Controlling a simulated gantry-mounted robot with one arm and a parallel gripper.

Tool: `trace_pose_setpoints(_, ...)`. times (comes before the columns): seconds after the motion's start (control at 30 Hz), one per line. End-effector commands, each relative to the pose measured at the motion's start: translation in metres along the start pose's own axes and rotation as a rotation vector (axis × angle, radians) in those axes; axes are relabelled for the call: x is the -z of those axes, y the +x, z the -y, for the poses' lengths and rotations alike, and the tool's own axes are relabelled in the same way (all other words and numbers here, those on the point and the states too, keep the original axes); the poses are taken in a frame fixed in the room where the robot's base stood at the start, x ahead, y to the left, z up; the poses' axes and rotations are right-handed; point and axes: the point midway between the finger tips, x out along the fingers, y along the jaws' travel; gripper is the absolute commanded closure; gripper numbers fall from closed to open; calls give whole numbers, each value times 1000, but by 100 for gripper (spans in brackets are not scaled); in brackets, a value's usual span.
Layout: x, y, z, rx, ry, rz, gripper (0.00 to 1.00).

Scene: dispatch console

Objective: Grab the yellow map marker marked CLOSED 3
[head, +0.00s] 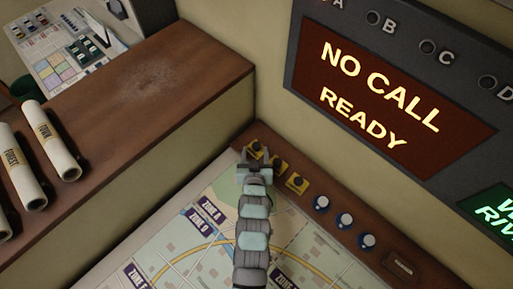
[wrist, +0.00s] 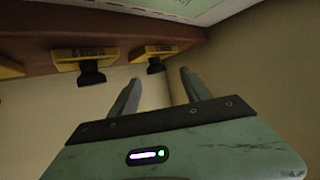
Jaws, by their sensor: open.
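Three yellow map markers with dark knobs stand in a row on the brown ledge at the top of the map. The farthest marker (head: 255,149) is partly hidden behind my gripper (head: 257,159); the middle marker (head: 278,168) and the nearest marker (head: 297,184) are to its right. In the wrist view, the right-hand marker (wrist: 152,48) is just beyond my fingertips (wrist: 160,76), its knob near the gap. The middle marker (wrist: 84,53) there seems to read CLOSED 2; the right-hand one's label is too small to read. My gripper is open and empty.
Several blue-and-white markers (head: 345,221) continue along the ledge to the right. The map board (head: 180,255) lies below my arm. A wall rises close behind the ledge, with a lit NO CALL READY panel (head: 380,95). Rolled maps (head: 52,140) lie on the wooden counter (head: 150,90).

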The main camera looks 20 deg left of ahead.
Motion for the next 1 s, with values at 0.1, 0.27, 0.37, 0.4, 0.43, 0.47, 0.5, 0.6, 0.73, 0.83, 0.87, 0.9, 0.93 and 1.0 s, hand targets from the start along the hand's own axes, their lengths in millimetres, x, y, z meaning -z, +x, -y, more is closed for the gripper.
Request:
trace_pose_setpoints(0.1, 1, 9, -1, 0, -1, -1, 44)
trace_pose_setpoints(0.27, -3, 27, -4, 1, 0, 0, 44)
trace_pose_setpoints(0.37, -3, 40, -4, 1, 0, 1, 44)
trace_pose_setpoints(0.4, -3, 44, -4, 1, 0, 0, 44)
trace_pose_setpoints(0.43, -3, 45, -4, 1, 0, -2, 44)
trace_pose_setpoints(0.47, -3, 47, -4, 1, 0, -2, 44)
trace_pose_setpoints(0.5, -3, 48, -4, 0, 0, -2, 44)
trace_pose_setpoints(0.6, -4, 48, -4, 0, 0, -2, 44)
trace_pose_setpoints(0.73, -4, 48, -4, 0, 0, -2, 47)
trace_pose_setpoints(0.83, -4, 48, -4, 0, 0, -2, 55)
trace_pose_setpoints(0.87, -4, 48, -4, 0, 0, -2, 57)
trace_pose_setpoints(0.9, -4, 48, -4, 0, 0, -2, 61)
trace_pose_setpoints(0.93, -4, 48, -4, 0, 0, -2, 63)
trace_pose_setpoints(1.0, -4, 48, -4, 0, 0, -2, 69)
